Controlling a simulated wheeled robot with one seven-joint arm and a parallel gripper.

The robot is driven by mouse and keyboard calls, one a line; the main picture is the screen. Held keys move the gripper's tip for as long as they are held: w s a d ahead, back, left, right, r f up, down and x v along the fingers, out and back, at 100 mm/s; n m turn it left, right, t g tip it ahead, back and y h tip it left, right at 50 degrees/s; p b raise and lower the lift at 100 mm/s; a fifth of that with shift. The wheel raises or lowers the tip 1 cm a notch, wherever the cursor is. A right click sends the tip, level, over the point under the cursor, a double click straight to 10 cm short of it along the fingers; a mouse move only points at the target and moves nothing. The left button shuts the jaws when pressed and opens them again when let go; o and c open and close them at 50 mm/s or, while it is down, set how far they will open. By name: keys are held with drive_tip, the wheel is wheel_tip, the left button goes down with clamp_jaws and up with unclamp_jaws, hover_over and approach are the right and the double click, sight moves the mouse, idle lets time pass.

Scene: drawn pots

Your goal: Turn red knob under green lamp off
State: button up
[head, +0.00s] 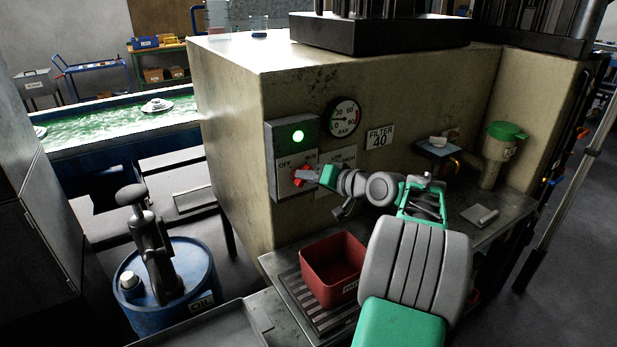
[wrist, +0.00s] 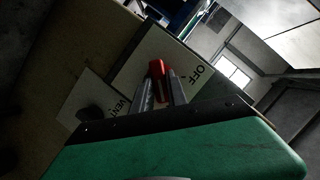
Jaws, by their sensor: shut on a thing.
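The green lamp (head: 298,136) is lit on a grey control box on the machine's front. Below it is the red knob (head: 300,176), between the labels OFF on the left and RUN on the right. My gripper (head: 308,175) reaches in from the right and is at the knob, covering part of it. In the wrist view, the red knob (wrist: 156,68) sits between the two grey fingers (wrist: 158,88), which are shut on it. The OFF label shows beside it there. The knob's exact angle is hard to tell.
A gauge (head: 343,117) and a FILTER 40 plate (head: 379,137) are right of the box. Another labelled plate (head: 344,158) is partly behind my arm. A red bin (head: 333,268) stands on the bench below. A blue oil drum (head: 168,275) with a pump stands at left.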

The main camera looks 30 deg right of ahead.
drive_tip(key=shift+d, duration=0.1)
clamp_jaws()
drive_tip(key=shift+n+b, duration=0.3)
drive_tip(key=shift+b, duration=0.35)
drive_tip(key=n+h+b, duration=0.2)
drive_tip(key=n+b, duration=0.1)
drive_tip(key=b, duration=0.6)
drive_tip(key=a+n+h+b, duration=0.1)
drive_tip(key=n+h+b, duration=0.2)
drive_tip(key=b, duration=0.5)
drive_tip(key=n+h+b, duration=0.2)
drive_tip(key=n+b, duration=0.2)
drive_tip(key=b, duration=0.5)
drive_tip(key=shift+a+h+b, duration=0.3)
drive_tip(key=shift+a, duration=0.05)
drive_tip(key=shift+n, duration=0.3)
drive_tip(key=o, duration=0.8)
unclamp_jaws()
drive_tip(key=shift+o, duration=0.2)
